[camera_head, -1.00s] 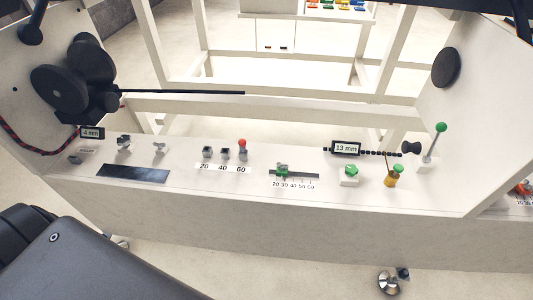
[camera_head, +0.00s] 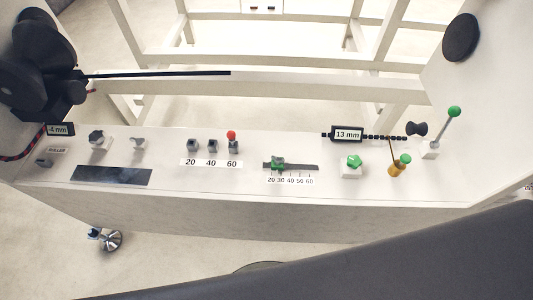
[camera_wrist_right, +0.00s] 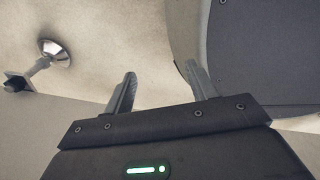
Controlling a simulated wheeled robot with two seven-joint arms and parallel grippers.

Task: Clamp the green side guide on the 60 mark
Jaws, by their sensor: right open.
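The green side guide (camera_head: 278,163) sits on a dark slotted rail (camera_head: 305,167) in the head view, near the left end of its scale. The printed scale (camera_head: 290,181) below it runs from 20 to 60, and the guide stands around the 20 to 30 marks, far from 60. My right gripper (camera_wrist_right: 160,82) shows in the right wrist view with its two fingers apart and nothing between them. It is away from the guide, with floor beyond its fingers. My left gripper is not in view.
A green knob (camera_head: 351,163) on a white block and a yellow part with a green top (camera_head: 400,165) stand right of the rail. A green-tipped lever (camera_head: 453,112) stands farther right.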

